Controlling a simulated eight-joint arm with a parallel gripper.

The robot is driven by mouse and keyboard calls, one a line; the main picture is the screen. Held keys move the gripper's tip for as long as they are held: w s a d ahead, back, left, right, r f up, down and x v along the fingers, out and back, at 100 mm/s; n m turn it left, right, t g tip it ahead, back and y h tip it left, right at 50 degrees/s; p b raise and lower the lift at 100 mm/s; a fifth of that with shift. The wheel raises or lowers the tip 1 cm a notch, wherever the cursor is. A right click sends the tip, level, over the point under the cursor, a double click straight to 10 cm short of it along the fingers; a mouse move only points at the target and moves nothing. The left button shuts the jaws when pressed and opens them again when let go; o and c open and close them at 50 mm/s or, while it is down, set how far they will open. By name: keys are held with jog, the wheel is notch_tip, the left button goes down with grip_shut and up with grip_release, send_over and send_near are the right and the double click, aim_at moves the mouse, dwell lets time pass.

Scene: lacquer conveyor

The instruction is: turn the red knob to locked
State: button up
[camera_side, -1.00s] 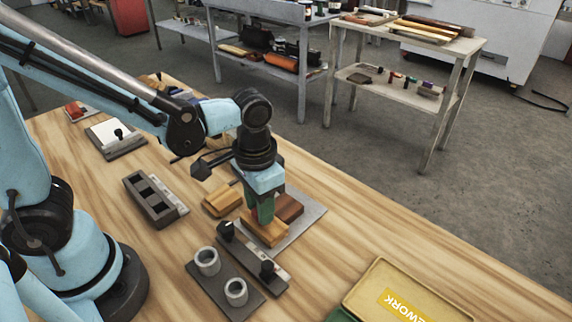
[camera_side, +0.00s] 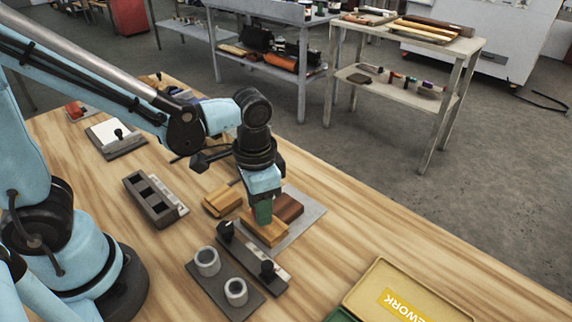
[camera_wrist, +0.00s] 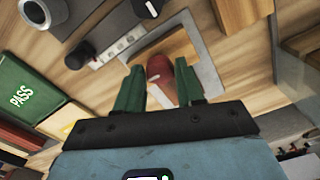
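A red rounded piece with a pale mark, seemingly the red knob (camera_wrist: 160,72), shows between the green fingers of my gripper (camera_wrist: 160,88) in the wrist view. The fingers stand on either side of it with what looks like a narrow gap; whether they touch it is unclear. In the side view my gripper (camera_side: 263,218) points down over a grey plate (camera_side: 307,215), beside a light wooden block (camera_side: 264,232) and a reddish-brown block (camera_side: 289,208). The knob is not distinct there, and its locked mark cannot be read.
Two grey cups (camera_side: 207,262) stand nearer. A wooden block (camera_side: 222,200) and a slotted dark holder (camera_side: 152,202) are to the left. A yellow tray (camera_side: 425,280) is at right.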

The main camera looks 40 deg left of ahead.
jog(key=o, duration=0.3)
notch_tip(320, 180, up, 12)
jog(key=shift+r, duration=0.1)
dwell(0.7)
jog(key=a+f+n+t, duration=0.1)
jog(key=a+t, duration=0.1)
jog(key=a, duration=0.1)
jog(key=a+f+n+t, duration=0.1)
jog(key=a+n+t, duration=0.1)
jog(key=a, duration=0.1)
jog(key=a+f+n+t, duration=0.1)
jog(key=a+t, duration=0.2)
jog(key=shift+a+f+n, duration=0.25)
jog(key=shift+f+n, duration=0.05)
